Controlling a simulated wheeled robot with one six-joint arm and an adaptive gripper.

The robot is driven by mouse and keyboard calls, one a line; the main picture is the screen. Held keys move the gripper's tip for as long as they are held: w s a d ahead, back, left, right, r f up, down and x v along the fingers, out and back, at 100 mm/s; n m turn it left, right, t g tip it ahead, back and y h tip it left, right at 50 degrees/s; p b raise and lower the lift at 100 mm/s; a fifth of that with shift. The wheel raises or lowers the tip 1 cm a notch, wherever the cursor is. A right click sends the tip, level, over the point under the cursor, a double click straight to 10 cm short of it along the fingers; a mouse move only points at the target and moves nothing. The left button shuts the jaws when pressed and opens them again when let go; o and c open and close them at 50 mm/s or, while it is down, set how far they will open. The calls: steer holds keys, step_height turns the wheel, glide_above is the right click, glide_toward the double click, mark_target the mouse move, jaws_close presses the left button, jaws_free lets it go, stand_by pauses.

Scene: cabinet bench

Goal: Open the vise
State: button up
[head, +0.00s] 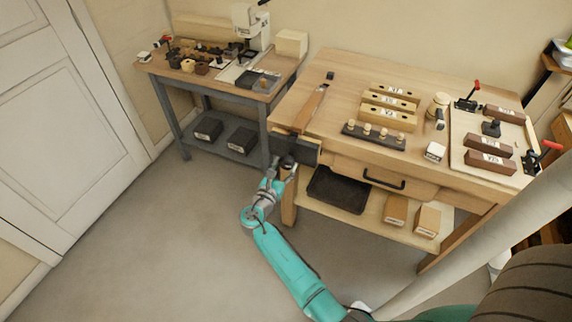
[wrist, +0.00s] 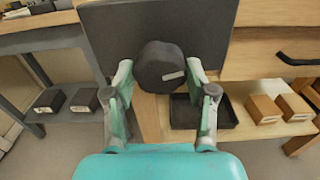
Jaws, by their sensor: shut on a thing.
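The vise (head: 306,150) is mounted on the front left edge of the wooden workbench. In the wrist view its dark front jaw plate (wrist: 215,40) fills the top middle, with a round dark knob (wrist: 160,68) in front of it. The knob has a small light mark on its face. My gripper (wrist: 161,72) has one finger on each side of the knob and is shut on it. In the head view my gripper (head: 283,168) is at the vise's front, and the knob is mostly hidden. The gap between the vise jaws is hard to make out.
The workbench (head: 345,75) holds labelled blocks (head: 390,105), a dark rack with pegs (head: 373,136) and a tray (head: 462,125) at right. A black bin (head: 336,190) and boxes (head: 428,222) stand on its lower shelf. A drawer handle (head: 383,180) is right of the vise. Floor at left is clear.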

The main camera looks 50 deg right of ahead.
steer(key=shift+n, duration=1.1)
steer(key=n, duration=0.2)
steer(key=shift+a+n, duration=0.1)
steer(key=shift+n, duration=0.6)
steer(key=shift+n, duration=1.7)
steer(key=o, duration=1)
